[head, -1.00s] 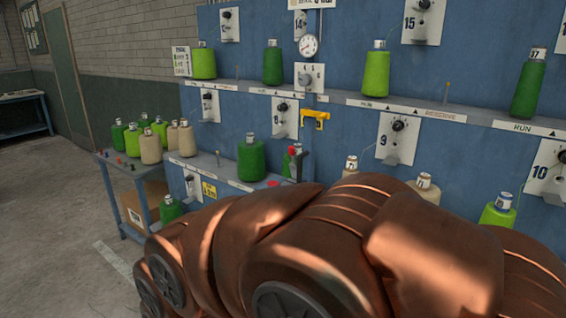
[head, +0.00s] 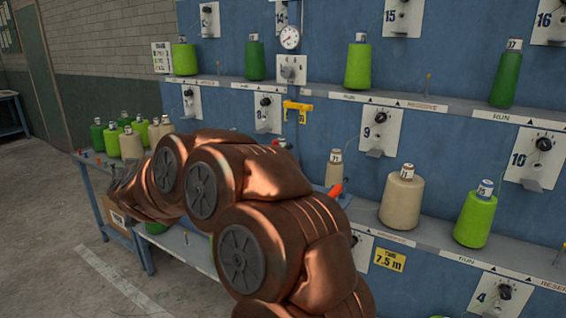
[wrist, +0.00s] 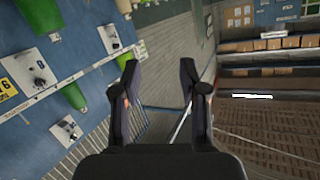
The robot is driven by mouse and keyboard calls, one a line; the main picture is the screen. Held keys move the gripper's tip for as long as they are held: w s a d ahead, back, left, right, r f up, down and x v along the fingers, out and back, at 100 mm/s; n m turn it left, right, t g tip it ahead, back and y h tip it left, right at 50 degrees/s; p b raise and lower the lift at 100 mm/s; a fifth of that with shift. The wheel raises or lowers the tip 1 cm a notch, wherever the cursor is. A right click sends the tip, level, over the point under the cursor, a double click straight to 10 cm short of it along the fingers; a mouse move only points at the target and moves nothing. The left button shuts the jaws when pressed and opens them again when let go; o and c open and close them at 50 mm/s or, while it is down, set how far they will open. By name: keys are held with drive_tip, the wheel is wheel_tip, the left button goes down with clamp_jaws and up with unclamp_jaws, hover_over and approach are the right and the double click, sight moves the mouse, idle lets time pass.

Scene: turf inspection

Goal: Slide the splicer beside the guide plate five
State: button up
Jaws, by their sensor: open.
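A yellow tool that looks like the splicer (head: 298,108) hangs on the blue rack below a round gauge in the head view. My gripper shows in the wrist view (wrist: 159,85), its two dark fingers apart with nothing between them. It is not on the yellow tool. In the head view my copper arm reaches to the left and its end cannot be made out clearly. I can read guide plates 9 (head: 380,132), 10 (head: 537,158) and 4 (head: 497,300), but no plate legibly marked 5. My arm covers part of the lower rack.
Green and tan yarn cones, such as a tan one (head: 402,198) and a green one (head: 474,215), stand on the rack shelves (head: 450,255). More cones crowd a blue side table (head: 88,165) at left. The grey floor (head: 45,240) is open at left.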

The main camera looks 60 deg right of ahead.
drive_tip(key=s+d+f+m+g+h, duration=0.1)
drive_tip(key=s+d+m+g+h, duration=0.3)
drive_tip(key=d, duration=0.7)
drive_tip(key=s+d+f+m+g+h, duration=0.1)
drive_tip(key=s+d+m+g+h, duration=0.3)
drive_tip(key=d, duration=0.6)
drive_tip(key=s+d+f+m+g+h, duration=0.3)
drive_tip(key=s+d+m+g+h, duration=0.1)
drive_tip(key=s+d+g, duration=0.7)
drive_tip(key=shift+s+d+t+p, duration=0.1)
drive_tip(key=shift+s+d+t, duration=0.3)
drive_tip(key=shift+d, duration=0.65)
drive_tip(key=shift+s+d+t+p, duration=0.1)
drive_tip(key=shift+s+d+t, duration=0.2)
drive_tip(key=shift+d, duration=0.75)
drive_tip(key=shift+s+d+t+p, duration=0.1)
drive_tip(key=shift+s+d+t, duration=0.3)
drive_tip(key=shift+d, duration=0.65)
drive_tip(key=shift+c, duration=0.2)
clamp_jaws()
